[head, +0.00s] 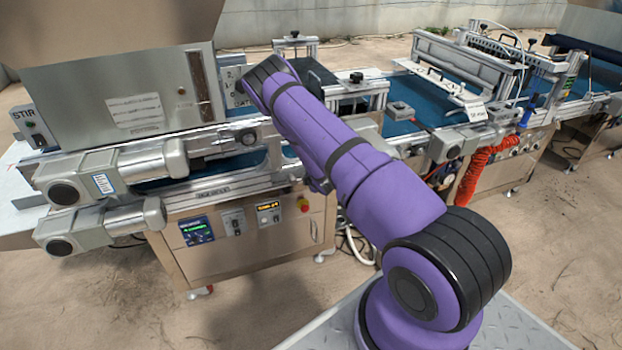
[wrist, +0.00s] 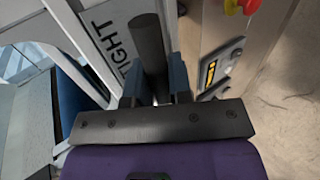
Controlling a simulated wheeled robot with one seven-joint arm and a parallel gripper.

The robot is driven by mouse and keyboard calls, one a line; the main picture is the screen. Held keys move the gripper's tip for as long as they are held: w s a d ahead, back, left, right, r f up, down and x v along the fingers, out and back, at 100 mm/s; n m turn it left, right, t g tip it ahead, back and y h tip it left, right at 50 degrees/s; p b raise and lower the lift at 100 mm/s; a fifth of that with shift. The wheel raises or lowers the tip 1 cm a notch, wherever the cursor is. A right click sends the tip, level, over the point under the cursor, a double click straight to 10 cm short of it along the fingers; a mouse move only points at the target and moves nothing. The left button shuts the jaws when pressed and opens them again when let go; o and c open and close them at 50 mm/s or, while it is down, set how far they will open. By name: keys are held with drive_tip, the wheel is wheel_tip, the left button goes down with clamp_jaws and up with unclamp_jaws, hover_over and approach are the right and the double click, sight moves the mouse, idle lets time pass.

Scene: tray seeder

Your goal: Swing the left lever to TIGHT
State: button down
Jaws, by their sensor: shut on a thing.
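The lever (wrist: 147,42) shows in the wrist view as a dark bar running up between my two fingers. My gripper (wrist: 155,86) is shut on it, one finger on each side. A white plate with the word TIGHT (wrist: 117,42) lies just left of the lever. The lever's pivot and exact angle are hidden, so I cannot tell where it stands against the mark. In the head view my purple arm hides the gripper and the lever; part of a lettered white plate (head: 232,86) shows left of the arm's far end.
The seeder's front cabinet (head: 253,245) has a control panel and a red-and-yellow emergency button (head: 303,204). Grey motors (head: 110,172) jut out at the left. An orange coiled hose (head: 478,168) hangs at the right. Bare floor lies in front of the cabinet.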

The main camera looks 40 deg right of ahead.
drive_tip(key=c, duration=1.1)
unclamp_jaws()
drive_tip(key=shift+o, duration=0.2)
drive_tip(key=shift+s+r, duration=0.1)
drive_tip(key=v, duration=1)
drive_tip(key=shift+s+r, duration=0.2)
drive_tip(key=shift+s, duration=0.05)
drive_tip(key=shift+a, duration=0.1)
